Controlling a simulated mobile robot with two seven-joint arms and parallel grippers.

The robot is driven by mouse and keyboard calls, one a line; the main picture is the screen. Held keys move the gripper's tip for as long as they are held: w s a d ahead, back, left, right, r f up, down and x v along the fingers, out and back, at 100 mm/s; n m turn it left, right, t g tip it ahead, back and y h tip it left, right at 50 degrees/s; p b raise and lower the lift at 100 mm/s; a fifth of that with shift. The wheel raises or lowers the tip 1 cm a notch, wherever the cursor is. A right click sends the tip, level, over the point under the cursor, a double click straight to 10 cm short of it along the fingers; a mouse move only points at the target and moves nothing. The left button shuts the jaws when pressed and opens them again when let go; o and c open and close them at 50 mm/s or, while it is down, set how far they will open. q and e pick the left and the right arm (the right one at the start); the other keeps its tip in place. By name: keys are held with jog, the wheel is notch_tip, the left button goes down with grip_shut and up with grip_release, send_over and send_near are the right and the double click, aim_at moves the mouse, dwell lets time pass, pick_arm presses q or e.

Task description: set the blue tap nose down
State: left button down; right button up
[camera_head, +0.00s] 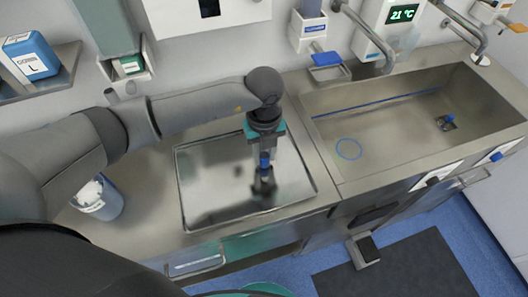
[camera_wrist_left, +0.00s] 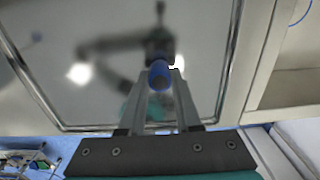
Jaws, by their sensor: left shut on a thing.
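The blue tap (camera_head: 264,158) is held between the fingers of my left gripper (camera_head: 264,153), over the right part of a shiny steel tray (camera_head: 200,215). In the left wrist view, the rounded blue end of the tap (camera_wrist_left: 159,75) shows between the two fingertips of my left gripper (camera_wrist_left: 160,84). The tap's lower part is partly hidden and blends with dark reflections in the tray. I cannot tell whether it touches the tray. My right gripper is not in view.
A steel sink (camera_head: 400,125) with a blue ring (camera_head: 348,148) in it lies to the right of the tray. A white-filled container (camera_head: 100,200) stands on the counter at left. Wall dispensers and faucets line the back. Most of the tray is bare.

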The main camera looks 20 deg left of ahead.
aim_at(264, 156)
pick_arm(q)
jog(key=shift+f, duration=0.15)
jog(key=c, duration=0.6)
grip_release()
jog(key=shift+r, duration=0.35)
notch_tip(264, 156, up, 12)
jog(key=shift+f, duration=0.15)
